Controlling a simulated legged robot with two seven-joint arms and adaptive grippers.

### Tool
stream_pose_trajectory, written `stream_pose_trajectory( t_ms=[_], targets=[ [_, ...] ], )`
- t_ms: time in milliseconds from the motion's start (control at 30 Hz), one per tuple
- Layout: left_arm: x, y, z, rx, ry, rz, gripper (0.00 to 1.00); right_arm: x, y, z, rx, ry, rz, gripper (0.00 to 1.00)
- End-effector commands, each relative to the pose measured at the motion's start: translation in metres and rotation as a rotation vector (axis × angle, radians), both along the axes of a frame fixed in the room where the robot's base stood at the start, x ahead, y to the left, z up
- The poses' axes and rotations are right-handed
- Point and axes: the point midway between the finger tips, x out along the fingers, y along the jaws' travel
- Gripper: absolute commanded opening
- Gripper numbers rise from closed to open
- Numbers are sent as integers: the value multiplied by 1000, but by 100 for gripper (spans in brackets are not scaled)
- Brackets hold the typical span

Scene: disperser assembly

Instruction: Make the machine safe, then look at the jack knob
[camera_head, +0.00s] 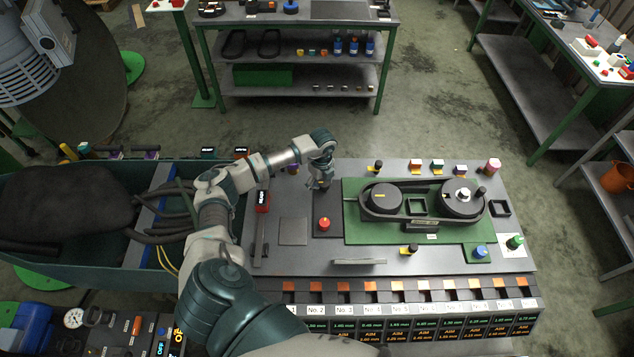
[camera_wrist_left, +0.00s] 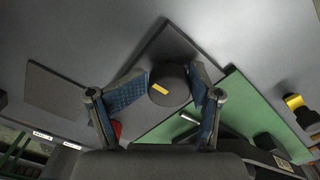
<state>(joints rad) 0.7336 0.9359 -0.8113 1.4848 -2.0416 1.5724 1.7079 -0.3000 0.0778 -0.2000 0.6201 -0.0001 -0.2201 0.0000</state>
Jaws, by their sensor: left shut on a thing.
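My left gripper (camera_head: 320,184) reaches down at the machine's panel (camera_head: 292,205). In the left wrist view its blue-padded fingers (camera_wrist_left: 170,92) are shut on a round black knob (camera_wrist_left: 168,82) with a yellow mark. A red button (camera_head: 324,223) sits on the same plate (camera_head: 328,234), just below the gripper. Black knobs with yellow bases stand at the panel's top (camera_head: 376,166) and front (camera_head: 411,249). I cannot tell which is the jack knob. My right gripper is not in view.
A green plate (camera_head: 362,229) beside the gripper carries two belted wheels (camera_head: 385,199). A pink knob (camera_head: 493,166), a blue knob (camera_head: 481,251) and a green knob (camera_head: 515,241) stand at the right. Numbered displays (camera_head: 420,322) line the front. A dark trough with hoses (camera_head: 150,217) lies left.

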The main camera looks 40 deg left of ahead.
Motion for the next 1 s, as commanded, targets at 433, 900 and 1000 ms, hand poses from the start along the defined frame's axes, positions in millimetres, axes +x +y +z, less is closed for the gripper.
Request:
stream_pose_trajectory(
  t_ms=[433,900,1000],
  targets=[
    [5,-12,-1,-23,-14,-1,28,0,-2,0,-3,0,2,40],
    [3,-3,-3,-22,-11,2,67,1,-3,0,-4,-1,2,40],
    [3,-1,-4,-23,-11,3,67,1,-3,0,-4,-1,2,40]
  ],
)
